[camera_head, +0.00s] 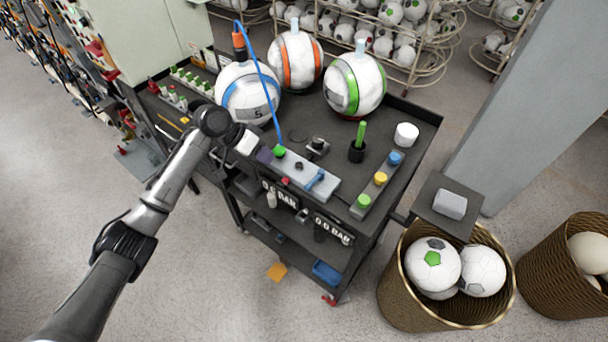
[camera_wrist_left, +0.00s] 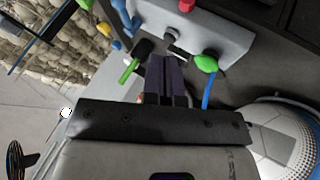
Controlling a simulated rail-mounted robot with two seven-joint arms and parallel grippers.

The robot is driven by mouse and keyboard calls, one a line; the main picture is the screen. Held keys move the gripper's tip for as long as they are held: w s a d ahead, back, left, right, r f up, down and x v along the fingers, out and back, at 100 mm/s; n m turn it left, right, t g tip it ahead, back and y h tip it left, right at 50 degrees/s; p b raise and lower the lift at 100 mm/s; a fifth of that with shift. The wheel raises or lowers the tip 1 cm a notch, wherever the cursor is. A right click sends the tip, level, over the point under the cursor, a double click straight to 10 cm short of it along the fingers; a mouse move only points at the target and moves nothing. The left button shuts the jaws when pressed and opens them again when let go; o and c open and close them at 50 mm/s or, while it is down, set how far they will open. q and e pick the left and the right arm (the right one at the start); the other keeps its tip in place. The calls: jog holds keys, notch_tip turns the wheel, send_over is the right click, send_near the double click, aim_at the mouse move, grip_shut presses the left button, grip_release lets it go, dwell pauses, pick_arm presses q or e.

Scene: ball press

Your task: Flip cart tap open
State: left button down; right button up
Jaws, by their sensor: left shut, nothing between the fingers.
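A grey valve block (camera_head: 303,176) lies along the cart's front edge. A blue lever (camera_head: 315,180), which looks like the tap, sits near the block's right end and lies slantwise across it. A green knob (camera_head: 279,151) with a blue hose is at the left end; it also shows in the left wrist view (camera_wrist_left: 206,64). My left gripper (camera_head: 264,155) is shut and empty beside the green-knob end, apart from the blue lever. Its dark purple fingers (camera_wrist_left: 168,72) point toward the block in the left wrist view. My right gripper is not in view.
Three balls stand at the cart's back, one of them blue-banded (camera_head: 248,92). A black cup with a green stick (camera_head: 357,150) and a strip of coloured knobs (camera_head: 380,178) are right of the block. A wicker basket of balls (camera_head: 400,300) stands at the right.

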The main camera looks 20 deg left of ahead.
aim_at(315, 180)
pick_arm(q)
jog(key=shift+w+r, duration=0.1)
jog(key=shift+w, duration=0.05)
jog(key=shift+d, duration=0.1)
jog(key=x, duration=0.9)
jog(key=d+p, duration=0.1)
jog(key=d, duration=0.1)
jog(key=shift+d, duration=0.4)
jog(key=shift+s+d, duration=0.35)
jog(key=shift+d, duration=0.35)
